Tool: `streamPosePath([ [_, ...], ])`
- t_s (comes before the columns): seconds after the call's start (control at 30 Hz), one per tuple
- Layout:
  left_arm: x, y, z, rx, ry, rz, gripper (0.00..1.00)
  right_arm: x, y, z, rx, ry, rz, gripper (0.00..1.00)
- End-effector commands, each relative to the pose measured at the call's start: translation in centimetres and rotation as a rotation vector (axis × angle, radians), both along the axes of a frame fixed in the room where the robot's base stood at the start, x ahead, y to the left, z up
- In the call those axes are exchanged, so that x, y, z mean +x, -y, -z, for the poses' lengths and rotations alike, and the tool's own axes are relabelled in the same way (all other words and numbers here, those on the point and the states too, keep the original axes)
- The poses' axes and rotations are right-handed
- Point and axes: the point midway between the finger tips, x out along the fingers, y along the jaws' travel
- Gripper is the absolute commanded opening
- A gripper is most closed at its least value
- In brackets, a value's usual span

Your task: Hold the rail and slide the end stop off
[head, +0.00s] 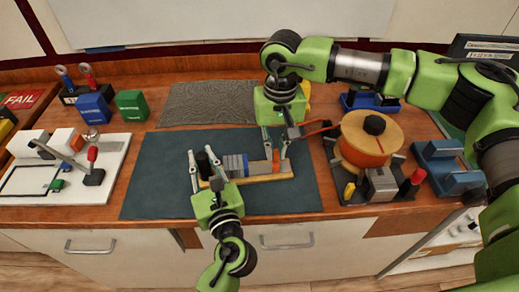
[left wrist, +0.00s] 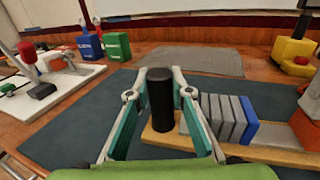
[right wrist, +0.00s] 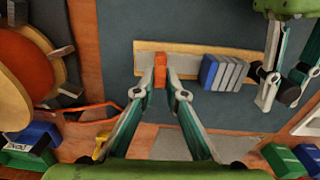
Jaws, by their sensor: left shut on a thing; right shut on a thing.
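The rail (head: 262,178) is a light wooden strip on the dark mat. It carries grey blocks (head: 232,165) and a blue block (head: 245,163), side by side. A black upright post (left wrist: 161,102) stands at its left end. My left gripper (head: 203,165) is shut on this post, with one finger on each side. The orange end stop (right wrist: 160,72) is toward the rail's other end, with bare rail between it and the blue block. My right gripper (right wrist: 161,80) is shut on the end stop from above. Whether the end stop touches the rail is unclear.
The dark mat (head: 160,180) is mostly clear around the rail. A tray with an orange spool (head: 365,150) stands close on the right. A white board (head: 112,158) with a toggle clamp lies on the left. A grey textured mat (head: 205,103) lies behind.

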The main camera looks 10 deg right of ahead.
Motion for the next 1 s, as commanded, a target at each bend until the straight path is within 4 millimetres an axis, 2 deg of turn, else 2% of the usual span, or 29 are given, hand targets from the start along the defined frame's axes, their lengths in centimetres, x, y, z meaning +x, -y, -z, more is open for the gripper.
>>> streamPosePath([
  [0.07,0.0,-0.3,0.1,0.004,-0.002,-0.007,0.00,0.0,0.6,0.0,-0.005,0.000,0.003,0.00],
  [0.3,0.0,-0.4,0.1,0.005,-0.001,-0.011,0.00,0.1,0.7,0.0,-0.008,0.000,0.003,0.00],
  [0.33,0.0,-0.5,0.1,0.005,-0.001,-0.011,0.00,0.1,0.7,0.0,-0.008,0.000,0.003,0.14],
  [0.4,0.0,-0.5,0.1,0.005,-0.001,-0.011,0.00,0.1,0.7,0.0,-0.008,0.000,0.003,0.29],
  [0.77,0.0,-0.2,0.0,0.004,-0.001,-0.005,0.00,0.0,0.4,-0.3,-0.003,0.001,0.001,0.29],
  [0.87,0.0,-0.2,0.0,0.004,-0.001,-0.004,0.00,0.1,0.4,-1.3,-0.002,0.003,0.002,0.29],
  [1.0,0.0,-0.1,0.0,0.003,-0.001,-0.003,0.00,0.1,0.4,-3.9,-0.001,0.005,0.002,0.29],
])
